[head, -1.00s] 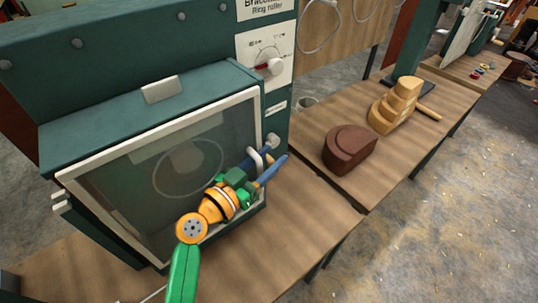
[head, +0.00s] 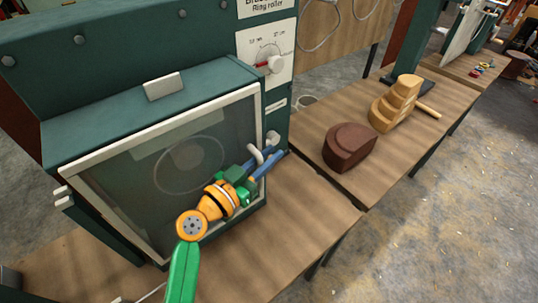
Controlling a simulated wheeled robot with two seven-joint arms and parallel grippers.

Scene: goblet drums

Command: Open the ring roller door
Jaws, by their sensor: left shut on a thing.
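The ring roller (head: 140,110) is a dark green machine at the left of the head view. Its door (head: 120,200) is a clear panel in a pale frame and looks closed against the front. A pale handle (head: 256,153) sits at the door's right edge. My left gripper (head: 262,160) has its blue fingers around this handle and is shut on it. The orange and green wrist partly covers the lower right of the door. A round roller shape shows dimly behind the panel. My right gripper is not in view.
A dial with a red pointer (head: 268,65) is on the panel above the handle. The wooden bench (head: 310,215) runs to the right, with a dark brown block (head: 348,147) and a stepped tan wooden piece (head: 395,105). The floor at the right is clear apart from shavings.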

